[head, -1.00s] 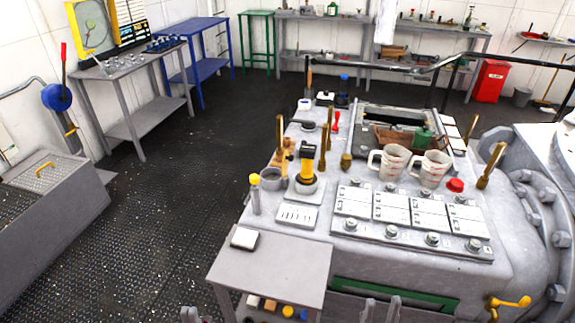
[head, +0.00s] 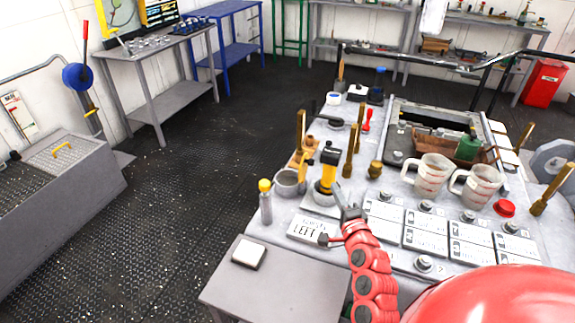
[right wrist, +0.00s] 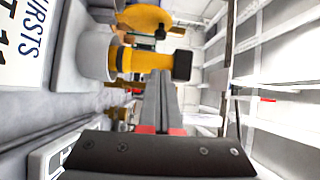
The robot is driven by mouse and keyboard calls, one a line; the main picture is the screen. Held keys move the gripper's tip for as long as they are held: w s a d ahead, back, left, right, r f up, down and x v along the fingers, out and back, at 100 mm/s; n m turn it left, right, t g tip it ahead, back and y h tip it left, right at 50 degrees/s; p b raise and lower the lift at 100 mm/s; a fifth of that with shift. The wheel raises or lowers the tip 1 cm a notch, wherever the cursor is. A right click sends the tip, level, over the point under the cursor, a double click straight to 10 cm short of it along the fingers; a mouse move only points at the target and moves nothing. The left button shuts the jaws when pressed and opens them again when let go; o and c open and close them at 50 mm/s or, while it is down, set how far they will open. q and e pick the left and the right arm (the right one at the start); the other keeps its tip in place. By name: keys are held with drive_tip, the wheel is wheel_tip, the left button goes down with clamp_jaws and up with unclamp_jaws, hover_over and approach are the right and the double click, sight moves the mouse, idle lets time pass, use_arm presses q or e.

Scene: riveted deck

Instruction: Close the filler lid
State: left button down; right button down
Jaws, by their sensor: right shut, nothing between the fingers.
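A yellow fitting with a black top (head: 328,172) stands on a grey base on the machine top; it also shows in the right wrist view (right wrist: 145,60). Left of it is a grey open-topped pot (head: 288,183) with an orange-brown piece (head: 303,152) standing up behind it. I cannot tell for certain which of these is the filler lid. My right gripper (head: 344,200) is shut and empty, just in front of the yellow fitting, its fingers (right wrist: 160,85) pointing towards it. Contact cannot be told. My left gripper is not in view.
Brass levers (head: 349,150) stand close behind the fitting. Two measuring cups (head: 432,176) and a red button (head: 504,208) are to the right. A yellow-capped cylinder (head: 265,205) and a white sign (head: 305,230) are near the front edge. The floor to the left is clear.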

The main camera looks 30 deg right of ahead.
drive_tip(key=shift+y, duration=0.4)
drive_tip(key=x, duration=0.6)
drive_tip(key=a+p+x, duration=0.1)
drive_tip(key=x, duration=0.2)
drive_tip(key=shift+w, duration=0.15)
drive_tip(key=shift+w+d+f, duration=0.1)
drive_tip(key=shift+w, duration=0.55)
